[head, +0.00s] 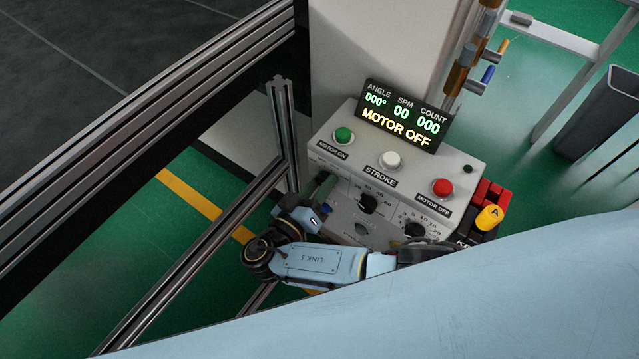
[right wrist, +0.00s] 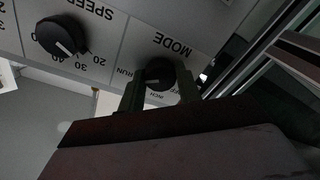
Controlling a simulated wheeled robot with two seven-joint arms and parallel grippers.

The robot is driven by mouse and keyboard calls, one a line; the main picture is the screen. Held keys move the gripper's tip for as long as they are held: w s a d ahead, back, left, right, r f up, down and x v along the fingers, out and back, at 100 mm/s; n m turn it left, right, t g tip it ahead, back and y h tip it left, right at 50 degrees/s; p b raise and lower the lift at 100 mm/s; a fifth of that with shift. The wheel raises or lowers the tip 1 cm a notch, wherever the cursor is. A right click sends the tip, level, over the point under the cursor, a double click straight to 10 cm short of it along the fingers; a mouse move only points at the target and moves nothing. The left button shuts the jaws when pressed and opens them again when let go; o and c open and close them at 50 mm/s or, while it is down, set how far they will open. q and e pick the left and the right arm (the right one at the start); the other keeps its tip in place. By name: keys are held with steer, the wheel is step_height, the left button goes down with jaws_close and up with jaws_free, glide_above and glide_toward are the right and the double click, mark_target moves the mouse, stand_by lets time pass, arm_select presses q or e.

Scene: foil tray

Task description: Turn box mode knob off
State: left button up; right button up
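The grey control box (head: 392,177) stands at the middle of the head view, its display reading MOTOR OFF. In the right wrist view, upside down, the black mode knob (right wrist: 160,72) sits under the word MODE. Its white mark points down and left in the picture, toward the side of the RUN and INCH lettering. My right gripper (right wrist: 161,88) has one finger on each side of this knob; whether they touch it I cannot tell. In the head view my right gripper (head: 322,190) is at the box's left front and hides the mode knob. My left gripper is not in view.
The speed knob (right wrist: 62,36) is beside the mode knob. Green (head: 343,135), white (head: 390,160) and red (head: 442,187) buttons are on the box's top. A metal frame post (head: 283,135) stands close to the left. A yellow key tag (head: 489,217) is at the right.

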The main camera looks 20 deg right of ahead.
steer(key=shift+c, duration=1.3)
steer(key=shift+n, duration=0.3)
steer(key=n+p, duration=0.2)
steer(key=n, duration=0.5)
steer(key=shift+n, duration=0.4)
steer(key=n+p, duration=0.1)
steer(key=n, duration=0.2)
steer(key=shift+r+n+g, duration=0.1)
steer(key=shift+n+g, duration=0.2)
steer(key=n+p, duration=0.1)
steer(key=n, duration=0.5)
steer(key=shift+a, duration=0.1)
steer(key=n+p, duration=0.1)
steer(key=n, duration=0.4)
steer(key=shift+n, duration=0.3)
